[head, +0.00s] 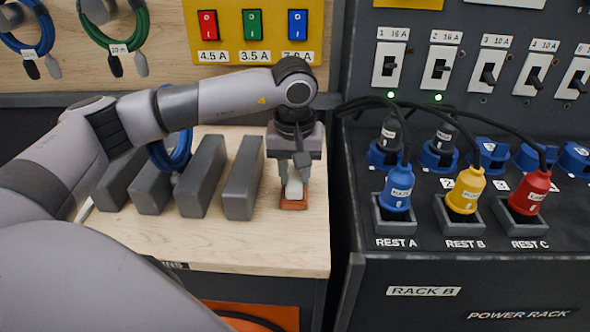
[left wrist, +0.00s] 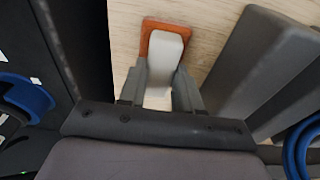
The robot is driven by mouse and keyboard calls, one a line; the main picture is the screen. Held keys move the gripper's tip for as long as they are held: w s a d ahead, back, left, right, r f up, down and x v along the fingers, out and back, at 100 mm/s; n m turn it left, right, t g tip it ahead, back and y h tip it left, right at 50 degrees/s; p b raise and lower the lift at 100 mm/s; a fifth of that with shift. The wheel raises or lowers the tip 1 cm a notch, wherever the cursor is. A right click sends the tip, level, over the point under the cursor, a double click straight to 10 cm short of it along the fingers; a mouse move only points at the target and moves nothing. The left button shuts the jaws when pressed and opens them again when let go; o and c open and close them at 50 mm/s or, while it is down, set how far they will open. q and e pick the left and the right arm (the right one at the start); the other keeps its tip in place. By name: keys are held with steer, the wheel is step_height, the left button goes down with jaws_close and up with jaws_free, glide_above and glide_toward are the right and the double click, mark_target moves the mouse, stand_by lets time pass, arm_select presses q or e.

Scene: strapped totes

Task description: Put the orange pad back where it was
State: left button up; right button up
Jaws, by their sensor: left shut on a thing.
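The orange pad (head: 293,204) is at the right part of the wooden bench top, with a pale white block-like grip on its upper side. It also shows in the left wrist view (left wrist: 146,36), with the white grip running between the fingers. My left gripper (head: 291,178) points down and is shut on the white grip of the pad. I cannot tell whether the pad touches the bench or is slightly above it. The fingers hide part of the grip. My right gripper is not in view.
Several grey upright blocks (head: 243,178) stand left of the pad, with a blue cable coil (head: 170,155) among them. The dark power rack (head: 450,270) with blue, yellow and red plugs stands to the right across a gap. The bench front (head: 250,250) is clear.

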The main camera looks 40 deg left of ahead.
mark_target(294, 182)
arm_select(q)
steer(key=shift+r, duration=0.1)
steer(key=o, duration=1)
steer(key=shift+r, duration=0.1)
step_height(294, 182, up, 12)
steer(key=s, duration=0.1)
steer(key=shift+d, duration=0.4)
steer(key=shift+s, duration=0.15)
